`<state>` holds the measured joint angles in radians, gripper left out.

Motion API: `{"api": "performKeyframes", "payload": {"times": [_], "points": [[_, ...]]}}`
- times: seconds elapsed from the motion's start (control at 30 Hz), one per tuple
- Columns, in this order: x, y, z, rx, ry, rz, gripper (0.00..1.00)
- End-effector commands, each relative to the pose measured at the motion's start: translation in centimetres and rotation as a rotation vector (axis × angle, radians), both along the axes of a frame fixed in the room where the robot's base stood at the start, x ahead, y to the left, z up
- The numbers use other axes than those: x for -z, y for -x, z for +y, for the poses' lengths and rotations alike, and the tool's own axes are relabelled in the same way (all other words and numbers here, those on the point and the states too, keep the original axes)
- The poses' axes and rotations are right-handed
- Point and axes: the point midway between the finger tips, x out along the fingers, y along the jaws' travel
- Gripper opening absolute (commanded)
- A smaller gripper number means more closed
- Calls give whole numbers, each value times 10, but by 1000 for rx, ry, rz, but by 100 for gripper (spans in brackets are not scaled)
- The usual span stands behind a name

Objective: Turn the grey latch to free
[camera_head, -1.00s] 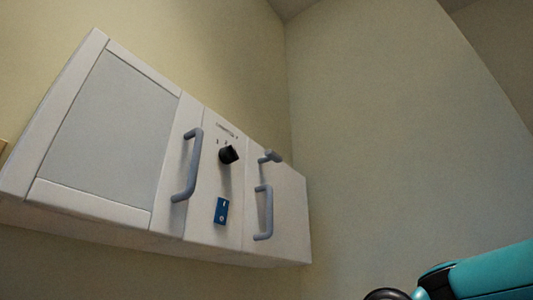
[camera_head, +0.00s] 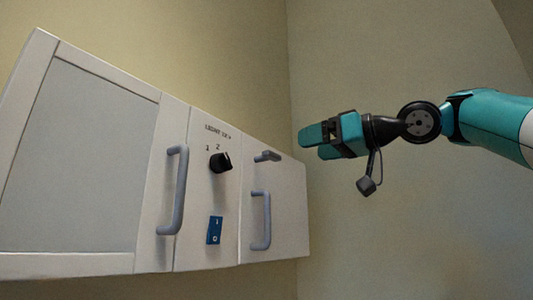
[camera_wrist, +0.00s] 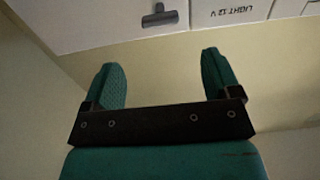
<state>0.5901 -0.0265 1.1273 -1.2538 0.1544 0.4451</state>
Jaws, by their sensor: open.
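The grey latch (camera_head: 268,156) is a small lever near the top of the right cabinet door, above that door's grey handle (camera_head: 261,221). Its bar lies roughly sideways. The latch also shows upside down at the top of the wrist view (camera_wrist: 159,17), beyond my fingertips. My gripper (camera_head: 312,142) is to the right of the latch in the head view, a little higher in the picture and apart from it. In the wrist view its two teal fingers (camera_wrist: 163,75) are spread with nothing between them.
The white wall cabinet (camera_head: 283,177) has a black knob (camera_head: 220,162) marked 1 and 2, and a blue switch (camera_head: 214,230) on its middle panel. A second grey handle (camera_head: 174,190) is on the left door. Open space lies before the plain wall at right.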

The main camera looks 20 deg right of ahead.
Motion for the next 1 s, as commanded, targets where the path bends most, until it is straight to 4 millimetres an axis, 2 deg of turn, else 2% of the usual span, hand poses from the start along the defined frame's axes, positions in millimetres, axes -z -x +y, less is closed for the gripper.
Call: {"api": "performKeyframes", "payload": {"times": [0.3,0.5,0.7,1.0], "points": [[-3,-55,43,-7,1,6,83],[-3,-85,64,-3,1,5,83],[-1,-101,74,0,1,3,83],[1,-104,76,2,2,1,83]]}}
